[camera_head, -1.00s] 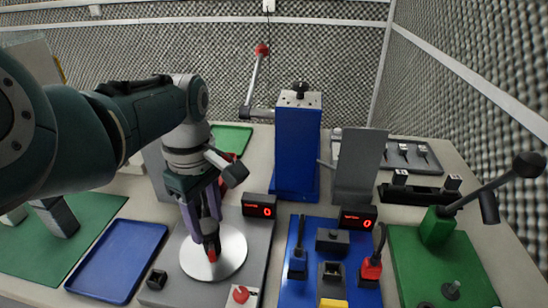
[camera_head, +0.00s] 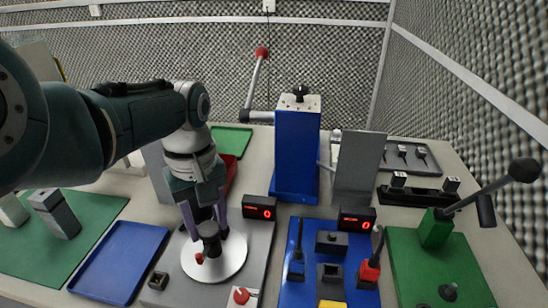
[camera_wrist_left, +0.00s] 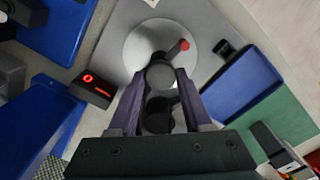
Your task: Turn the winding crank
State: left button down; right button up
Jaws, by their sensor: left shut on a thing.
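The crank in front of my left arm sits on a pale round disc (camera_head: 232,263) on a grey base plate. It has a dark round post (camera_head: 208,232) and a short arm with a red tip (camera_head: 199,258); the red tip also shows in the left wrist view (camera_wrist_left: 184,45). My left gripper (camera_head: 208,222) points down over the disc, shut on the dark post, with one finger on each side of it in the wrist view (camera_wrist_left: 160,90). The fingers partly hide the post's lower part. My right gripper is not in view.
A red display (camera_head: 259,208) reads 0 beside the disc. A blue tray (camera_head: 118,262) lies left of the grey plate (camera_head: 255,250). A tall blue stand (camera_head: 297,155) with a red-knobbed lever (camera_head: 262,53) rises behind. A blue panel (camera_head: 310,250) and green lever station (camera_head: 435,228) are right.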

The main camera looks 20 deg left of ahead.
pick_arm(q)
jog(key=shift+r+m, duration=0.1)
jog(key=shift+m, duration=2.3)
jog(key=shift+m+p, duration=0.3)
jog(key=shift+m, duration=12.8)
jog(key=shift+m+b, duration=0.6)
jog(key=shift+m, duration=2.1)
jog(key=shift+m+b, duration=0.35)
jog(key=shift+m, duration=1.75)
jog(key=shift+m, duration=0.4)
